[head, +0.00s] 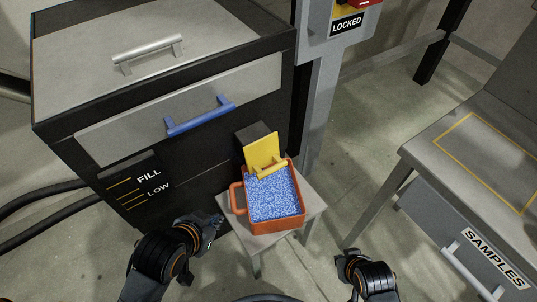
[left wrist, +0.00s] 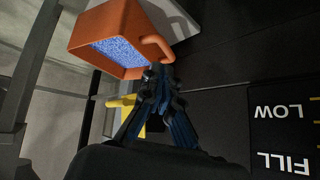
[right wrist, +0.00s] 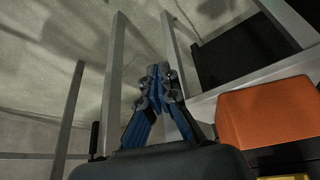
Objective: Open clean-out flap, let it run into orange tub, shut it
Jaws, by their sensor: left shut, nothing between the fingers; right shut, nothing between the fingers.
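The orange tub (head: 238,187) stands on a small stool under the clean-out chute (head: 256,133), filled near its rim with blue and white granules (head: 272,196). The yellow clean-out flap (head: 262,150) covers the chute's front, its yellow handle bar above the tub's back edge. I cannot tell whether it is fully closed. My left gripper (head: 217,219) is shut and empty, left of the tub below its side handle; the left wrist view shows the tub (left wrist: 100,24) and part of the yellow flap handle (left wrist: 122,101). My right gripper (head: 353,257) is shut and empty, front right of the tub (right wrist: 268,120).
The dark machine (head: 215,150) has a blue-handled panel (head: 200,116) and FILL and LOW marks. A grey stool (head: 308,205) holds the tub. A grey bench with a SAMPLES drawer (head: 480,262) stands at right. Bare floor lies between stool and bench.

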